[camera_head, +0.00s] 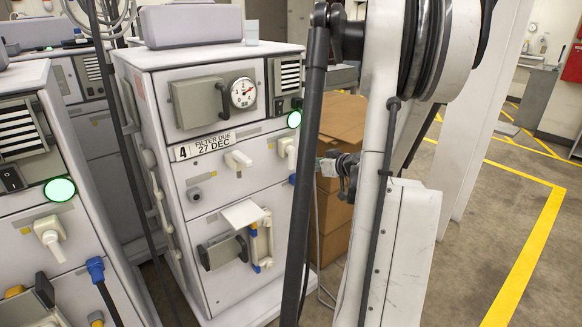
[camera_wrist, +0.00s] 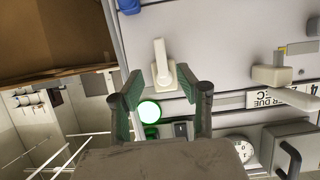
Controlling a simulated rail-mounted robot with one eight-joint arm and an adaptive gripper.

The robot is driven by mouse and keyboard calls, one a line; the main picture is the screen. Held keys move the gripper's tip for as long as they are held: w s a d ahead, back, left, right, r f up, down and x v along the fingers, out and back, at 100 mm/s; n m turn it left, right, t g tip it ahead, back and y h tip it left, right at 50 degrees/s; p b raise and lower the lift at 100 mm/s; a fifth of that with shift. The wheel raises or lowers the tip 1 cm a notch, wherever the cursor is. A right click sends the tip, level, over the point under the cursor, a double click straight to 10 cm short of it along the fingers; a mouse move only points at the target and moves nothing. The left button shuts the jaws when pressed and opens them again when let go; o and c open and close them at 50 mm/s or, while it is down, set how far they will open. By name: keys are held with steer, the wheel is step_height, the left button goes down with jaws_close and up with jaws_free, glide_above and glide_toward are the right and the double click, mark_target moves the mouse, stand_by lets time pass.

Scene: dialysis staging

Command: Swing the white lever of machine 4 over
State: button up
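Machine 4 (camera_head: 222,215) is a pale cabinet with a "4 FILTER DUE 27 DEC" label (camera_head: 203,146). A white lever (camera_head: 288,150) sits at the right of its front, below a lit green lamp (camera_head: 294,119). A second white handle (camera_head: 238,160) sits to its left. In the wrist view the right lever (camera_wrist: 163,66) shows beyond and between my fingertips, and the left handle (camera_wrist: 272,75) is off to the right. My gripper (camera_wrist: 159,78) is open and empty, and no contact with the lever shows. In the head view my gripper (camera_head: 338,167) is partly hidden by my arm.
Another machine (camera_head: 62,215) stands close on the left. Cardboard boxes (camera_head: 340,120) stand behind on the right. The floor farther right is open, with yellow lines (camera_head: 530,255).

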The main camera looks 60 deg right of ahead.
mark_target(293, 164)
steer(key=b+x, duration=0.2)
steer(key=x, duration=0.9)
steer(key=shift+w+f, duration=0.1)
steer(key=shift+w, duration=0.05)
steer(key=shift+c, duration=0.4)
jaws_close()
